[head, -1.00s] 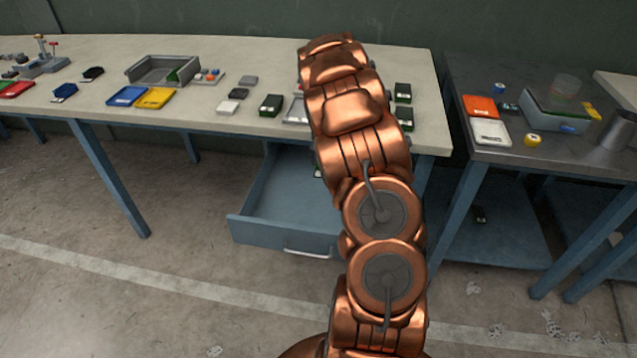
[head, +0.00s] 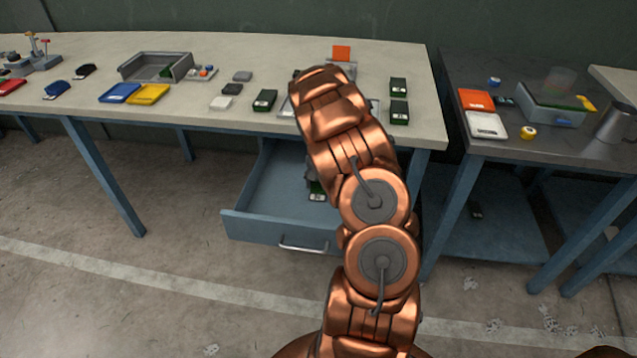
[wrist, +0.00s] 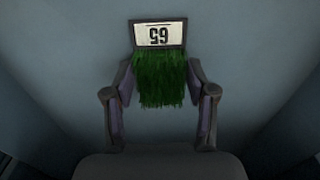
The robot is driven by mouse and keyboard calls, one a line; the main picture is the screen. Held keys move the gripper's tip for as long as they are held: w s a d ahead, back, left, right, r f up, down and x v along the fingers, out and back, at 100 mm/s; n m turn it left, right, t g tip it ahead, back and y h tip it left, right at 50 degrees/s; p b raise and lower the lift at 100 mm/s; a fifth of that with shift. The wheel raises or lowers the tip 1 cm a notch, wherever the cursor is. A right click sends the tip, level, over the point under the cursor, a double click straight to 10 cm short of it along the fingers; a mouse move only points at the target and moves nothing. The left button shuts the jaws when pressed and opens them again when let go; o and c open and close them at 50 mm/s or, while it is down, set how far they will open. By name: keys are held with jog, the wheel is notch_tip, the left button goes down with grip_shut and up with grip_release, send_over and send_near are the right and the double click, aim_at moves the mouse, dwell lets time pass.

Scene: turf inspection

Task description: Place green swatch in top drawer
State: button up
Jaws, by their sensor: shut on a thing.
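The green swatch (wrist: 160,82) is a tuft of green turf with a white, dark-framed label that reads 65 upside down in the wrist view. My gripper (wrist: 160,74) is shut on it, one finger at each side. In the head view the swatch (head: 317,191) shows as a small green and white piece inside the open blue drawer (head: 262,222) under the pale table. My arm hides most of the gripper there. Blue-grey drawer surface fills the wrist view behind the swatch. I cannot tell whether the swatch touches the drawer bottom.
On the pale table (head: 220,54) lie other dark green swatches (head: 264,100), (head: 399,112), a grey tray (head: 155,67) and blue and yellow trays (head: 148,95). A dark side table (head: 500,148) stands at right. The drawer's left part is bare.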

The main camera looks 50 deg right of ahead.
aim_at(319, 185)
jog(key=shift+f, duration=0.2)
jog(key=o, duration=0.8)
jog(key=shift+r, duration=0.15)
notch_tip(319, 185, up, 12)
jog(key=b, duration=0.2)
jog(key=s+a+r+n, duration=0.25)
jog(key=a+r, duration=0.35)
jog(key=a, duration=0.5)
jog(key=s+a+r+n+g, duration=0.1)
jog(key=s+a+r, duration=0.1)
jog(key=s+a, duration=0.3)
jog(key=s+a+r+n, duration=0.1)
jog(key=s+a+r, duration=0.2)
jog(key=a, duration=0.5)
jog(key=s+a+n, duration=0.2)
jog(key=s+a, duration=0.2)
jog(key=s, duration=0.2)
jog(key=s+a+f+n, duration=0.1)
jog(key=s+a+n, duration=0.1)
jog(key=s+a, duration=0.3)
jog(key=s+a+n+g, duration=0.1)
jog(key=s+a+n, duration=0.1)
jog(key=s+a, duration=0.3)
jog(key=shift+s+a+f+n, duration=0.1)
jog(key=shift+s+f+n, duration=0.05)
jog(key=shift+s, duration=1)
jog(key=shift+s+f+n, duration=0.1)
jog(key=shift+s+f, duration=0.05)
jog(key=shift+s, duration=0.95)
